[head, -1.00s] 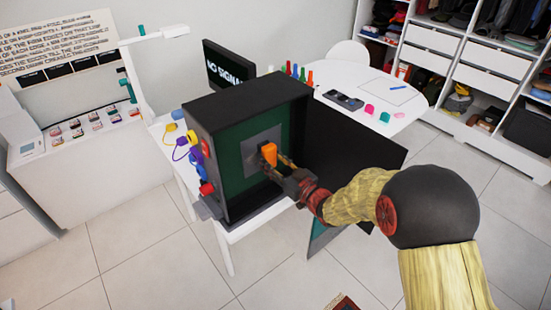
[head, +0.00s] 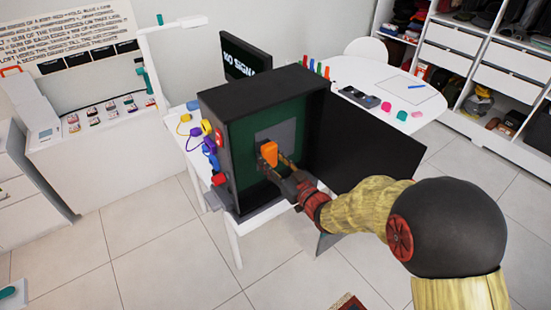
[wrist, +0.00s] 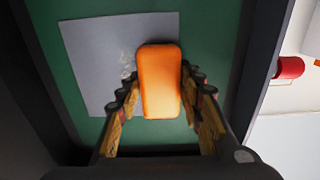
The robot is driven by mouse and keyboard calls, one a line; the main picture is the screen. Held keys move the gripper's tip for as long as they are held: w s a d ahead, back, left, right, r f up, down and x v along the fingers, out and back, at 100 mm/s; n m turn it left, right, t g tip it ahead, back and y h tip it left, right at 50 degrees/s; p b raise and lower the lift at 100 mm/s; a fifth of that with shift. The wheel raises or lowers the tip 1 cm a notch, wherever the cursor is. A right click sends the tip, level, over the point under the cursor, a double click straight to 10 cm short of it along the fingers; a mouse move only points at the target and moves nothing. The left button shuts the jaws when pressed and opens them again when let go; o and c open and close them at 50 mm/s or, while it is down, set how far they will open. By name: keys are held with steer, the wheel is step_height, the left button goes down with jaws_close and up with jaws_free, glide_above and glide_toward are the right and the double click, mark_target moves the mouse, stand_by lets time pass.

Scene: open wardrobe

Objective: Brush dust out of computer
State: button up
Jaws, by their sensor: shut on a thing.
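The computer (head: 258,90) is a black case standing on a white table, its side panel swung open to the right. Inside is a green board with a grey square plate (wrist: 90,65). My gripper (head: 272,170) reaches inside the case and is shut on an orange block-like brush (head: 269,152). In the wrist view the brush (wrist: 159,80) sits between both fingers, in front of the grey plate's right part. Faint pale specks of dust (wrist: 127,65) show on the plate just left of the brush. The brush's bristles are hidden, and I cannot tell whether it touches the plate.
The open black panel (head: 368,130) stands close to the right of my arm. Coloured plugs and cables (head: 208,147) stick out on the case's left side. A monitor (head: 246,63) stands behind. A white round table (head: 400,75) holds small items.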

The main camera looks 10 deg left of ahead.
steer(key=shift+s+a, duration=0.6)
steer(key=shift+r, duration=0.3)
steer(key=shift+d+b, duration=0.1)
steer(key=shift+b, duration=0.2)
steer(key=shift+w+d+b, duration=0.3)
steer(key=shift+w+d, duration=0.85)
steer(key=shift+w, duration=0.1)
steer(key=shift+w+d+b, duration=0.1)
steer(key=shift+w+d, duration=1)
steer(key=shift+w, duration=0.25)
steer(key=shift+w+d+b, duration=0.15)
steer(key=shift+w+d, duration=0.95)
steer(key=shift+w, duration=0.2)
steer(key=shift+w+d+b, duration=0.1)
steer(key=shift+w+d, duration=1)
steer(key=shift+w, duration=0.25)
steer(key=shift+a, duration=0.1)
steer(key=shift+s+a+b, duration=0.6)
steer(key=shift+s+a, duration=0.9)
steer(key=shift+s, duration=0.25)
steer(key=shift+s+a+b, duration=0.6)
steer(key=shift+s+a, duration=0.85)
steer(key=shift+s, duration=0.35)
steer(key=shift+s+a+b, duration=0.6)
steer(key=shift+s+a, duration=0.9)
steer(key=shift+s, duration=0.25)
